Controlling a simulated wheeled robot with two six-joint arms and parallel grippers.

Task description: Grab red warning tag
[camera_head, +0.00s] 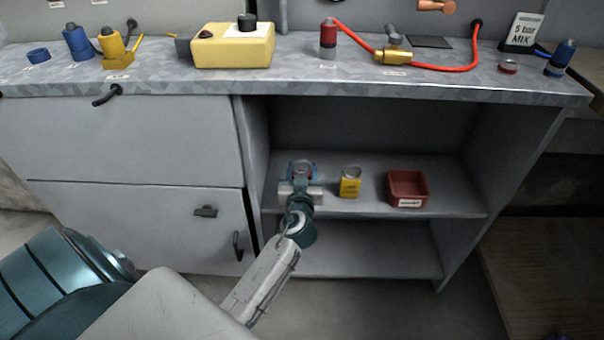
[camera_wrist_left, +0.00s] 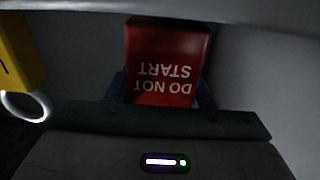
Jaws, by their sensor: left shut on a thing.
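The red warning tag (camera_wrist_left: 168,62) shows in the left wrist view, with white "DO NOT START" lettering that appears upside down there. My left gripper (camera_head: 301,172) reaches into the open shelf of the cabinet and is shut on the tag. In the wrist view its blue fingers (camera_wrist_left: 204,95) show at both sides of the tag's near end. In the head view the gripper hides most of the tag. My right gripper is not in view.
A yellow padlock-like item (camera_head: 350,184) stands on the shelf (camera_head: 455,203) just right of my gripper; it also shows in the wrist view (camera_wrist_left: 20,55). A red bin (camera_head: 408,188) sits further right. The shelf's side wall is close on the left. The worktop overhangs above.

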